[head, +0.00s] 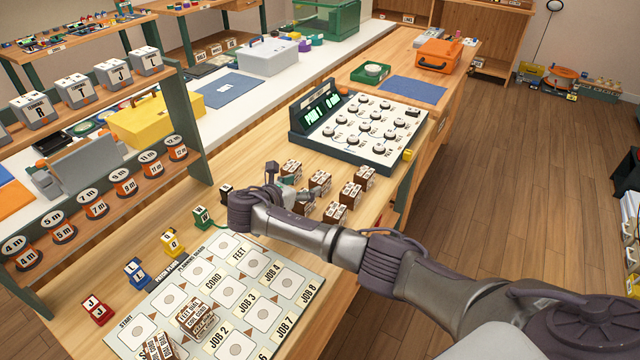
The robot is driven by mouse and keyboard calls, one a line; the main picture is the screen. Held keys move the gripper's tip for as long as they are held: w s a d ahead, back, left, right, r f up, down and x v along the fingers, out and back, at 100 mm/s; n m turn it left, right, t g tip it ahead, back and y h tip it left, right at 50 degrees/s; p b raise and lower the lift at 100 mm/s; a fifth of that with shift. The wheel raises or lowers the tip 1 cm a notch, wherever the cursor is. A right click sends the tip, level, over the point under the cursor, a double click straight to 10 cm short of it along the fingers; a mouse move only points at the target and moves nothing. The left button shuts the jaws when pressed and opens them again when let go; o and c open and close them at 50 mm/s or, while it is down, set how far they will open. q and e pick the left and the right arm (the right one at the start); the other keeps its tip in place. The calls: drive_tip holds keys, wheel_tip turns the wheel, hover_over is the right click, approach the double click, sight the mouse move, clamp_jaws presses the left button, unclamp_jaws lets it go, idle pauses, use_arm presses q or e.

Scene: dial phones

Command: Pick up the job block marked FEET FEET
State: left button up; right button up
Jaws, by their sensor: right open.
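Several brown job blocks with white labels stand in a cluster on the wooden table; their print is too small for me to tell which reads FEET FEET. One block (291,168) is at the far left of the cluster, others are at the right (350,192) and front (335,213). My right gripper (296,181) is open at the cluster's left side, its fingers apart near the far-left block. The arm and fingers partly hide some blocks. I cannot tell whether it touches any. My left gripper is out of view.
A planning board (225,270) with JOB squares lies in front, with more brown blocks (196,318) on it. Small coloured blocks, including a yellow one (172,243), line its left. A dial panel (360,125) stands behind the cluster. A shelf (110,205) stands left.

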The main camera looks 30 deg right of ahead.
sight(315, 182)
drive_tip(key=x, duration=0.5)
drive_tip(key=shift+s+d, duration=0.15)
drive_tip(key=shift+s, duration=0.05)
drive_tip(key=shift+r, duration=0.1)
drive_tip(key=c, duration=1.3)
